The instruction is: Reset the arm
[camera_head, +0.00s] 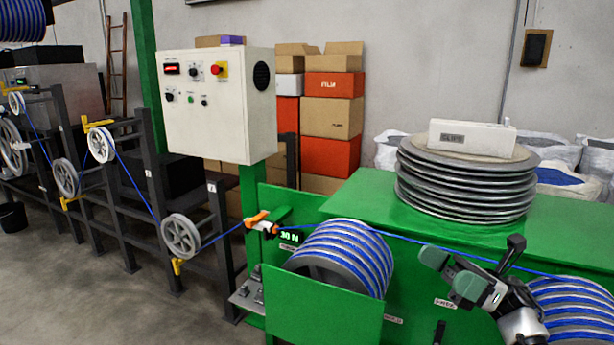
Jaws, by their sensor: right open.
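My right gripper (450,272), with green finger pads, is at the lower right in the head view, in front of the green machine. It is open, and nothing shows between its fingers. The blue cable (412,239) runs from the grey pulleys on the left, past an orange guide (262,224), over a spool (345,250) and on to a second spool (577,312) at the right edge. It passes close to my right gripper; I cannot tell whether they touch. My left gripper is not in view.
The green machine table (380,196) carries a stack of grey discs (466,183) with a white box on top. A white control panel (218,104) stands at the centre left. Cardboard boxes (332,117) are stacked behind. Grey floor (110,305) is clear at the lower left.

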